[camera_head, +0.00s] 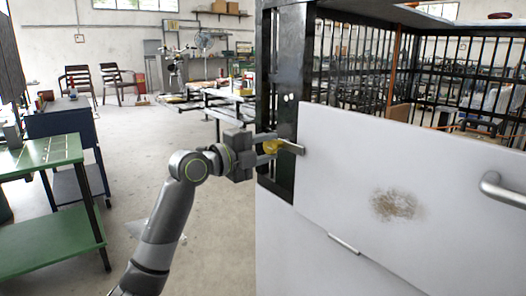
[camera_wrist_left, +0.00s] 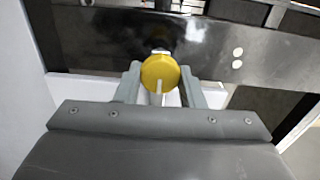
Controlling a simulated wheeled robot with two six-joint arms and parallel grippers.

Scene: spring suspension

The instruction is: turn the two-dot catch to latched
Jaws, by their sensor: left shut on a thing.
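The two-dot catch has a round yellow knob (camera_head: 271,147) on the black metal post, below two white dots (camera_head: 288,97). In the left wrist view, the yellow knob (camera_wrist_left: 160,72) carries a pale line pointing down toward the gripper, and the two dots (camera_wrist_left: 238,58) show to its right. My left gripper (camera_head: 268,147) is shut on the knob, one finger on each side of it. A pale metal bar (camera_head: 291,147) beside the knob reaches to the white panel's left edge. My right gripper is not in view.
The white panel (camera_head: 340,200) has a brown smudge and a metal handle (camera_head: 500,190) at right. A black barred frame (camera_head: 284,60) rises behind it. A green table (camera_head: 45,150) stands at left. The floor (camera_head: 140,130) between is open.

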